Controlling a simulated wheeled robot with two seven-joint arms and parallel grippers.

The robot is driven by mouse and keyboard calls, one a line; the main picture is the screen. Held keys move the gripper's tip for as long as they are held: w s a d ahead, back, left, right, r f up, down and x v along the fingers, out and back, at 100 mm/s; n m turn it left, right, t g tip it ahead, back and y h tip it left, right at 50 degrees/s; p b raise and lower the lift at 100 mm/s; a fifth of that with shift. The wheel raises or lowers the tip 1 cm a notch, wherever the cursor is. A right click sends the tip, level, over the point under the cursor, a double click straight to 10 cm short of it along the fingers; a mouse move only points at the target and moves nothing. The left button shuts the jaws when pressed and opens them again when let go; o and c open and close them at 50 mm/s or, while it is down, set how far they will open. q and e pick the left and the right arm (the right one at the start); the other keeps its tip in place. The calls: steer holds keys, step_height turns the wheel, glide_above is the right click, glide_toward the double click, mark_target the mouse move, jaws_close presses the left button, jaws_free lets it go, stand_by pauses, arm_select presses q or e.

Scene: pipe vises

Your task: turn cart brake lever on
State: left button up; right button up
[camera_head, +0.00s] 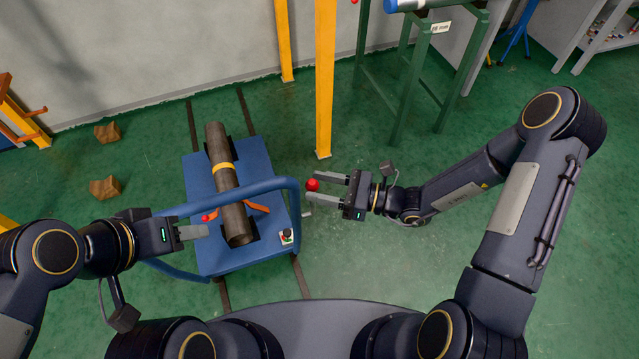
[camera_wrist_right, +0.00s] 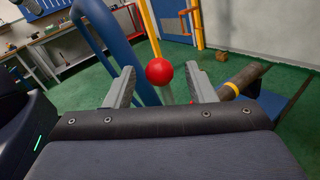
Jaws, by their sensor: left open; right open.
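The blue cart (camera_head: 215,262) stands on rails in the middle of the head view and carries a dark pipe with a yellow band (camera_head: 227,185). A red ball knob (camera_head: 312,185), which looks like the end of the brake lever, is at the cart's right side. My right gripper (camera_head: 327,187) is open, with its fingers pointing left around the knob. In the right wrist view the red knob (camera_wrist_right: 159,71) shows between the two open fingertips, on a grey stem. I cannot tell whether a finger touches it. My left gripper (camera_head: 200,230) is open at the cart's left side, near another small red knob (camera_head: 206,218).
A blue handle rail (camera_head: 250,187) curves over the cart's near side. A small box with a red button (camera_head: 287,236) sits on the cart's near right corner. A yellow post (camera_head: 324,80) and a green rack (camera_head: 410,80) stand behind. Green floor is free at right.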

steer(key=shift+a, duration=0.35)
jaws_close()
